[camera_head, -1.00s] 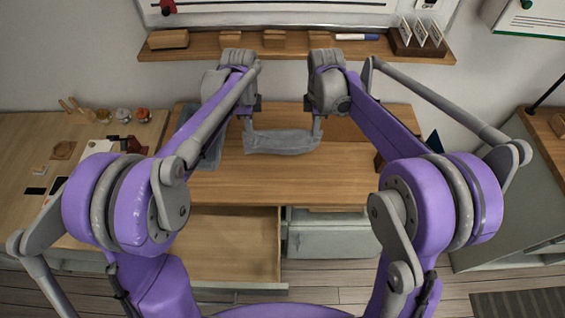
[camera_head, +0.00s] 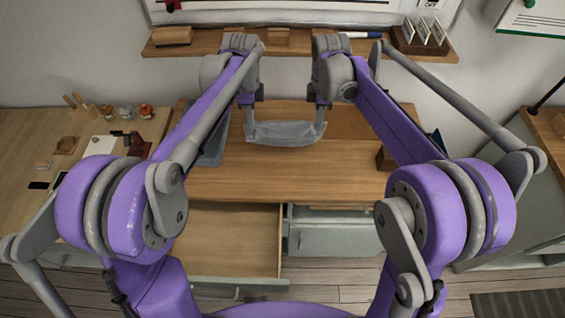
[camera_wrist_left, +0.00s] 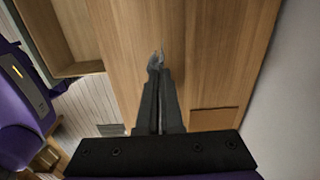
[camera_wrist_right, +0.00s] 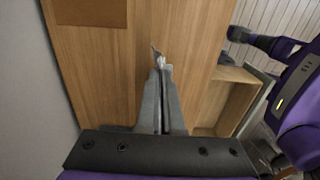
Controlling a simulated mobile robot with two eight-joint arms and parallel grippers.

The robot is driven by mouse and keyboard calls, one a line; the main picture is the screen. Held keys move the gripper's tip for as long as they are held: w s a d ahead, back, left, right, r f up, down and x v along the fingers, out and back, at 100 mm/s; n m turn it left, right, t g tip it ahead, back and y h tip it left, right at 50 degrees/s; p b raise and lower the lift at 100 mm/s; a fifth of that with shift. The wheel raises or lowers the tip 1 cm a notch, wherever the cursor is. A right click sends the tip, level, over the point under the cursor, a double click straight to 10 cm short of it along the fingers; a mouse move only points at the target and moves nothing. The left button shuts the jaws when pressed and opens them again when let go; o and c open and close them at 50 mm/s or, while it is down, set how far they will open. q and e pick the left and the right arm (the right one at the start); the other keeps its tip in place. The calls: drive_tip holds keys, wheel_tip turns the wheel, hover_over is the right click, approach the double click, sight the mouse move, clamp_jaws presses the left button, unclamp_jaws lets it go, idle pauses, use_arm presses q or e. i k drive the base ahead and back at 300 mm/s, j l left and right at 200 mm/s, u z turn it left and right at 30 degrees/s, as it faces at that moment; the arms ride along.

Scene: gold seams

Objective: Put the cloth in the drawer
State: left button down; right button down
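The grey-blue cloth (camera_head: 285,134) hangs stretched between my two grippers over the wooden desk, sagging a little in the middle. My left gripper (camera_head: 250,126) is shut on its left corner, and my right gripper (camera_head: 320,124) is shut on its right corner. In the left wrist view a bit of cloth (camera_wrist_left: 156,58) shows at the closed fingertips, and likewise in the right wrist view (camera_wrist_right: 159,60). The drawer (camera_head: 236,238) below the desk front at left is pulled open, and its visible interior is empty. It also shows in the right wrist view (camera_wrist_right: 232,108).
A grey-blue bin (camera_head: 212,150) stands on the desk's left, partly behind my left arm. A brown mat (camera_head: 348,124) lies at the back right. A grey cabinet front (camera_head: 332,236) is right of the drawer. The desk's middle front (camera_head: 285,180) is clear.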

sight(237, 246)
drive_tip(key=k+j, duration=0.2)
drive_tip(key=j, duration=0.15)
drive_tip(key=k+j, duration=0.15)
drive_tip(key=j, duration=0.2)
drive_tip(key=k+j, duration=0.2)
drive_tip(key=j, duration=0.15)
